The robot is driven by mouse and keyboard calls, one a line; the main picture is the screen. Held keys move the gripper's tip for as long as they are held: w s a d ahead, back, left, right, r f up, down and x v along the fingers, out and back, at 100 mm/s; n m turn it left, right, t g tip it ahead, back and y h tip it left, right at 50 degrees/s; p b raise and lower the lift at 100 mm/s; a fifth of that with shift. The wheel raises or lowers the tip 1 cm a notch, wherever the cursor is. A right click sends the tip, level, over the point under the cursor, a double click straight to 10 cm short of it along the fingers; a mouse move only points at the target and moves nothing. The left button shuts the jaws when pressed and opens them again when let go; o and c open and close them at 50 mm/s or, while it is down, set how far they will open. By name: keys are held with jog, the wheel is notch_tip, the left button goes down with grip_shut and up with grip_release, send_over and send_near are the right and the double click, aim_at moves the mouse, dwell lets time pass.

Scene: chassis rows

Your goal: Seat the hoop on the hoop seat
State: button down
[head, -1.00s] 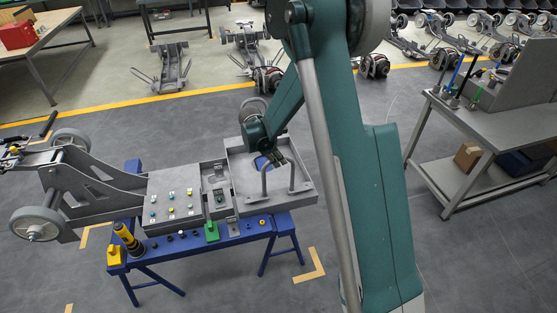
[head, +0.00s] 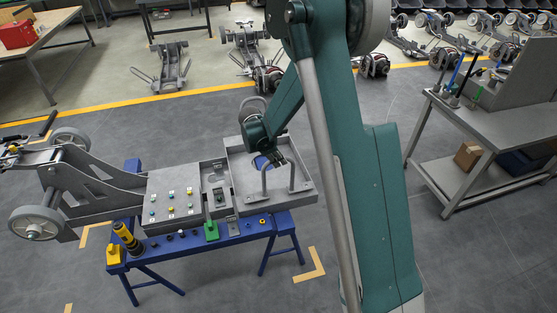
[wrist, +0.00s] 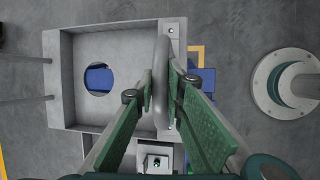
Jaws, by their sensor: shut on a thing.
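The hoop (head: 292,178) is a grey bar with two upright legs over the near side of the grey tray. In the wrist view the hoop (wrist: 161,75) shows nearly edge-on between the green fingers. My gripper (wrist: 160,88) is shut on it from above; in the head view my gripper (head: 272,159) is partly hidden by my arm. The hoop seat (wrist: 172,125) seems to be the pale strip with holes along the tray's edge, just right of the hoop in the wrist view. I cannot tell whether the legs touch it.
The grey tray (head: 236,150) has a round hole in its floor. A panel with buttons (head: 172,195) stands left of it, on a blue bench (head: 240,236). A yellow and black tool (head: 127,237) and a green block (head: 211,231) are at the bench's front. A workbench (head: 500,135) stands right.

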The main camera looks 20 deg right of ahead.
jog(key=shift+f+b, duration=0.7)
jog(key=shift+f, duration=0.25)
jog(key=c, duration=2.3)
grip_release()
jog(key=shift+s, duration=0.1)
jog(key=shift+r, duration=0.1)
jog(key=v, duration=1.1)
jog(key=shift+a+r, duration=0.15)
jog(key=shift+r, duration=0.2)
